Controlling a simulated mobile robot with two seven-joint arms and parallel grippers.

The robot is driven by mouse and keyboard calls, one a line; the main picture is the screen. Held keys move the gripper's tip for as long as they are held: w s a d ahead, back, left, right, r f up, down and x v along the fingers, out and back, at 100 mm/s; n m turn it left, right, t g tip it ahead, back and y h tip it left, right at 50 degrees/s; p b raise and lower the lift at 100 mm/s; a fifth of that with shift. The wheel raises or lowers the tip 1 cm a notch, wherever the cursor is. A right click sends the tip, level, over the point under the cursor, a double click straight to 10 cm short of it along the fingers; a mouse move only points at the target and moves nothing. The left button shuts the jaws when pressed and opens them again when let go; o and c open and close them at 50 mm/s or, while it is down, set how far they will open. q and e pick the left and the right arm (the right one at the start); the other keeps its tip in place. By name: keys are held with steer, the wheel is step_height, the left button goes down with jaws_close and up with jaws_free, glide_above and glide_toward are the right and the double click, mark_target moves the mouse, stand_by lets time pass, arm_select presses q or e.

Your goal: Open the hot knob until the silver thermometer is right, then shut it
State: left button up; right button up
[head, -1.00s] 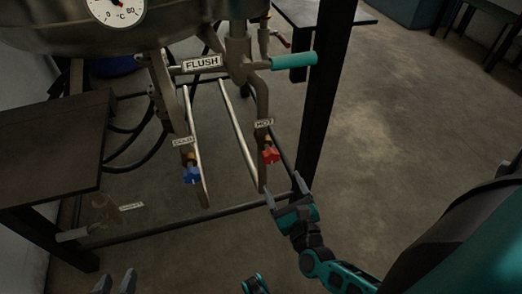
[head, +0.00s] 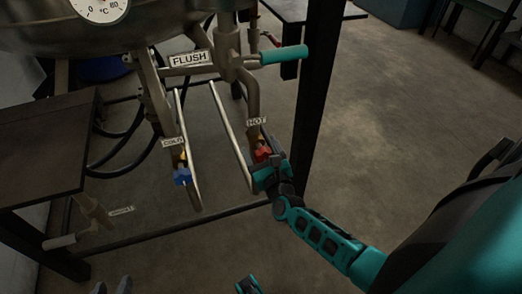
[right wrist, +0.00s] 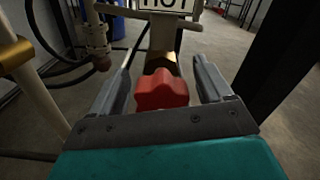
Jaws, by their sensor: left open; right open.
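The red hot knob (head: 263,153) sits on its brass valve under the HOT label (head: 256,121) in the head view. My right gripper (head: 262,160) is at the knob. In the right wrist view the red knob (right wrist: 162,90) lies between the two open fingers (right wrist: 164,85), with a gap on each side. The silver-rimmed dial thermometer (head: 100,8), marked °C, is at the top left of the head view. It is cut off by the frame, and its needle cannot be read. My left gripper (head: 112,286) is open at the bottom edge, away from the valves.
The blue knob (head: 182,176) under the COLD label is left of the hot one. The FLUSH pipe (head: 220,60) with a teal handle (head: 284,55) crosses above. A dark post (head: 318,90) stands close right of the hot valve. A dark table (head: 45,150) is at left.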

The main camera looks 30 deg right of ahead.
arm_select(q)
steer(key=shift+r, duration=0.1)
arm_select(e)
steer(key=c, duration=1)
arm_select(q)
steer(key=shift+w, duration=0.1)
arm_select(e)
steer(key=shift+o, duration=0.2)
